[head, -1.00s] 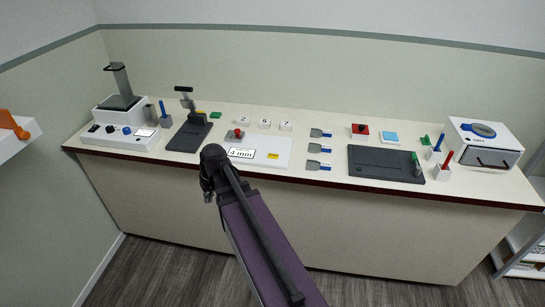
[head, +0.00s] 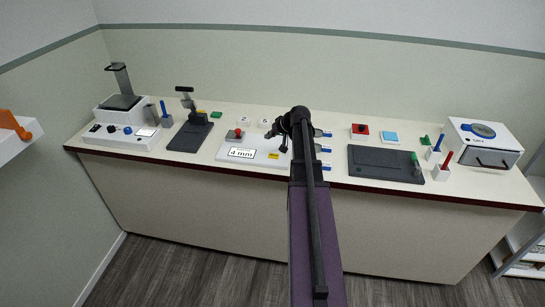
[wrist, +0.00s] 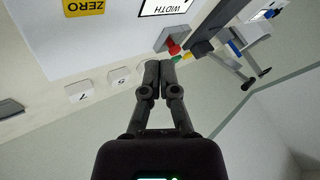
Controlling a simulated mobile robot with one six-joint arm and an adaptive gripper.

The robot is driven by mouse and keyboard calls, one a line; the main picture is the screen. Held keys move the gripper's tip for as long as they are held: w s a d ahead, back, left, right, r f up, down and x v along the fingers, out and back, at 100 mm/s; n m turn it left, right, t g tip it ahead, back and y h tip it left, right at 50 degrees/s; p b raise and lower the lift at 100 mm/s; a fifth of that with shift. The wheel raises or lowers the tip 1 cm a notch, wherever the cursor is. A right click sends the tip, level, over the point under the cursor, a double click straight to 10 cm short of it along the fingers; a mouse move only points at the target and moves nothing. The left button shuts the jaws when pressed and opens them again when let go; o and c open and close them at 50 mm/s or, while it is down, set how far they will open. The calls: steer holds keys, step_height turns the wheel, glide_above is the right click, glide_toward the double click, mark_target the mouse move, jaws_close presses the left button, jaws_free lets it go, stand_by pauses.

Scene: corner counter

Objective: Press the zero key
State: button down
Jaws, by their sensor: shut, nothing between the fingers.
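The yellow zero key (head: 275,156) sits on the right part of a white panel (head: 225,152) that also has a "4 mm" display (head: 242,153). In the wrist view the yellow key (wrist: 84,6) appears upside down at the top left edge, partly cut off. My gripper (head: 283,147) is above the panel's right side, close to the key in the head view. In the wrist view my gripper (wrist: 152,66) has its fingers together and empty, with the key off to their upper left. I see no contact with the key.
A red knob (head: 238,132) stands at the panel's back left, also in the wrist view (wrist: 174,47). White numbered blocks (head: 244,121) lie behind the panel. Blue-handled tools (head: 325,148) lie to the right, partly behind my arm. A dark press (head: 190,135) stands to the left.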

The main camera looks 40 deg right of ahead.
mark_target(270, 154)
steer(key=d, duration=0.2)
steer(key=shift+d+r, duration=0.3)
steer(key=shift+s+f, duration=0.1)
steer(key=shift+f, duration=0.15)
step_height(270, 154, down, 8)
steer(key=b, duration=0.8)
steer(key=shift+f+b, duration=0.2)
steer(key=shift+b, duration=0.2)
steer(key=shift+f, duration=0.15)
stand_by(1.2)
steer(key=shift+f+b, duration=0.3)
steer(key=shift+b, duration=0.15)
steer(key=shift+f+b, duration=0.4)
stand_by(0.8)
steer(key=shift+r, duration=0.15)
steer(key=shift+r+p, duration=0.75)
steer(key=shift+p, duration=0.15)
